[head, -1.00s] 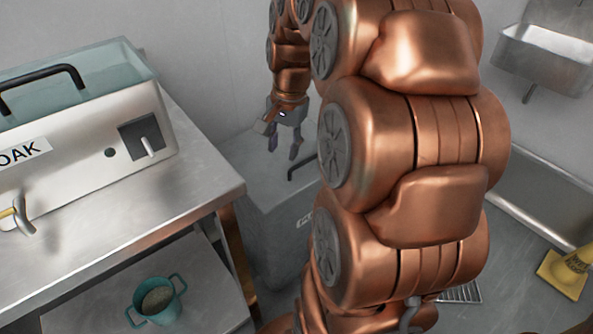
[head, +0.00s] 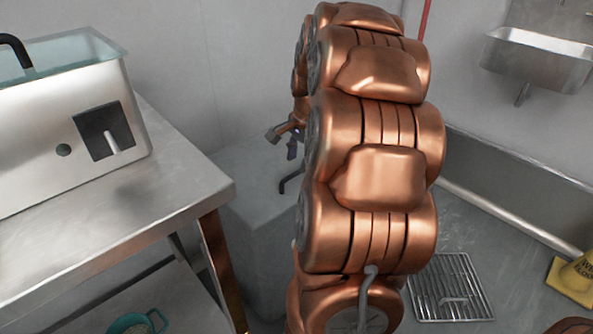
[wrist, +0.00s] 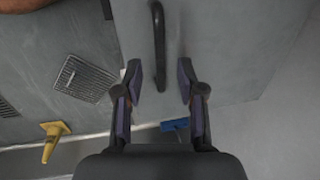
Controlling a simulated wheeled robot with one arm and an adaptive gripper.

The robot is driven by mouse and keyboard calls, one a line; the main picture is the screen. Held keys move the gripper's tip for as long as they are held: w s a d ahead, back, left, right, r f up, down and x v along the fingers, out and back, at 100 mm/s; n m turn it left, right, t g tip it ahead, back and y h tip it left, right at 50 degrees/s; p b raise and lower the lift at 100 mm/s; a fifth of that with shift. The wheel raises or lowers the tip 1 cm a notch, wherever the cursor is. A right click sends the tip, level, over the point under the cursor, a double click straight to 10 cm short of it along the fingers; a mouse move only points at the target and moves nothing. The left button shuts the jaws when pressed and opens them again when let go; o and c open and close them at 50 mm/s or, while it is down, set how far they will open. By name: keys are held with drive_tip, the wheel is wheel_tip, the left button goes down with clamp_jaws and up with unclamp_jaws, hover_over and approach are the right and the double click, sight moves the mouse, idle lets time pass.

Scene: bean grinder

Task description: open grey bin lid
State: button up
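The grey bin (head: 262,240) stands on the floor between the steel table and my arm, which hides part of it. Its flat grey lid (head: 252,178) looks closed and has a bent black handle (head: 290,180). In the wrist view the handle (wrist: 159,45) runs lengthwise over the grey lid (wrist: 225,45). My gripper (wrist: 159,78) is open and empty, its purple-padded fingers spread to either side of the handle's line. The handle's near end lies about between the fingertips; no contact shows. In the head view my gripper (head: 286,140) is partly hidden by my arm, above the lid.
A steel table (head: 165,200) with a steel machine (head: 60,130) stands left of the bin. A teal cup (head: 137,323) is on its lower shelf. A floor grate (head: 450,285), a yellow floor sign (head: 574,280) and a wall sink (head: 535,60) are at right.

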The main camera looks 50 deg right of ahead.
sight(296, 172)
drive_tip(key=shift+w+f+b, duration=0.2)
drive_tip(key=shift+f, duration=0.7)
drive_tip(key=shift+w+f+b, duration=0.15)
drive_tip(key=shift+f+b, duration=0.05)
drive_tip(key=shift+f, duration=0.7)
drive_tip(key=shift+c, duration=0.2)
clamp_jaws()
